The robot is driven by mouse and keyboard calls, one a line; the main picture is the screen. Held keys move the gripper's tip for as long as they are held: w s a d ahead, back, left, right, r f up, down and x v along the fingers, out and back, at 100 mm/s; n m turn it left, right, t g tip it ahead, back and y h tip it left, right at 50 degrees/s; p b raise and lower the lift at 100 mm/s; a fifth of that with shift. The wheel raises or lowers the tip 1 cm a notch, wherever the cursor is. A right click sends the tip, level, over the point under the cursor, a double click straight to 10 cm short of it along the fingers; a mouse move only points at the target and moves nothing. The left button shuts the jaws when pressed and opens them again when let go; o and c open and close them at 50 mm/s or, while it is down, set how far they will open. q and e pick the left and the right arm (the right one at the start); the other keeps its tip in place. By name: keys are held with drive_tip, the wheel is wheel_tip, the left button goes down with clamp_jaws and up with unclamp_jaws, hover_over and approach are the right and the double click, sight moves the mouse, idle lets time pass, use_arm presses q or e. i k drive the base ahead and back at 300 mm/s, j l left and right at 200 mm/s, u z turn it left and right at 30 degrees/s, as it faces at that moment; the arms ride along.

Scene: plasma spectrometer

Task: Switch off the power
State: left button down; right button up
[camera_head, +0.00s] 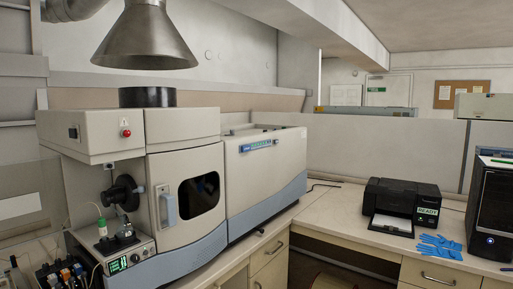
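The plasma spectrometer (262,175) is a large grey and blue machine on the left bench. A red button (126,132) sits on the front of its upper left housing (85,137). Which control is the power switch I cannot tell for certain. Neither of my grippers is in view.
A metal exhaust hood (146,38) hangs above the machine. On the right bench (340,212) are a black printer (403,203), blue gloves (439,246) and a black computer tower (492,212). Bottles (17,272) stand at the lower left. The bench left of the printer is mostly clear.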

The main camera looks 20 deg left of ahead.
sight(73, 133)
drive_tip(key=u, duration=1.7)
drive_tip(key=i+l, duration=0.1)
drive_tip(key=l, duration=0.15)
drive_tip(key=u, duration=0.05)
